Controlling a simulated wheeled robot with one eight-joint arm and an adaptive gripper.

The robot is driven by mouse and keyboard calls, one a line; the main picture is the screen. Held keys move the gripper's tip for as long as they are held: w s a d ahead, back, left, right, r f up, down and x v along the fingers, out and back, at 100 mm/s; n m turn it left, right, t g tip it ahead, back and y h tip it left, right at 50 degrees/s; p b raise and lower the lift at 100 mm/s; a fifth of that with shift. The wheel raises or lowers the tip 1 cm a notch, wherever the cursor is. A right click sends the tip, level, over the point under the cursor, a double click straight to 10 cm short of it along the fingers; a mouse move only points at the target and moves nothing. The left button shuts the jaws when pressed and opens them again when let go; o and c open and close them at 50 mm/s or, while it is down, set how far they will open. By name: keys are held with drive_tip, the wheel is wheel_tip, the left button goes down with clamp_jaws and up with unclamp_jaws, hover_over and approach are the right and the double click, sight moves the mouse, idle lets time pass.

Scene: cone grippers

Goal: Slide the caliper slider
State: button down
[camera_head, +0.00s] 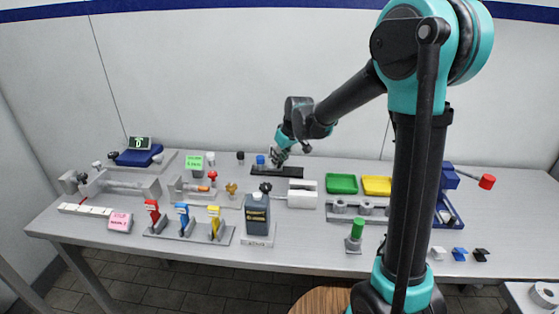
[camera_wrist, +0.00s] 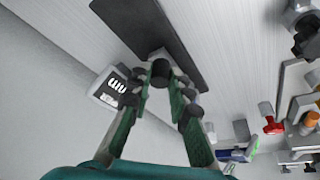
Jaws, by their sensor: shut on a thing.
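A long dark bar (camera_head: 290,172) lies at the back middle of the table; it fits the caliper best, though no label shows. In the wrist view the dark bar (camera_wrist: 150,32) crosses the top, with a small grey block at its edge. My gripper (camera_head: 281,157) is low over the bar in the head view. In the wrist view my gripper (camera_wrist: 162,88) has its green fingers on either side of a dark round knob (camera_wrist: 160,71), shut on it. The knob appears to sit on the grey block. The arm hides part of this in the head view.
A white unit with a dark display (camera_wrist: 108,88) is left of my fingers in the wrist view. A blue-capped part (camera_head: 260,161) stands at the bar's left. A dark bottle (camera_head: 257,213) stands nearer the front. Green (camera_head: 342,184) and yellow (camera_head: 377,186) trays lie to the right.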

drive_tip(key=shift+d, duration=1.2)
drive_tip(key=c, duration=1.4)
unclamp_jaws()
drive_tip(key=shift+d, duration=0.1)
drive_tip(key=v, duration=1.2)
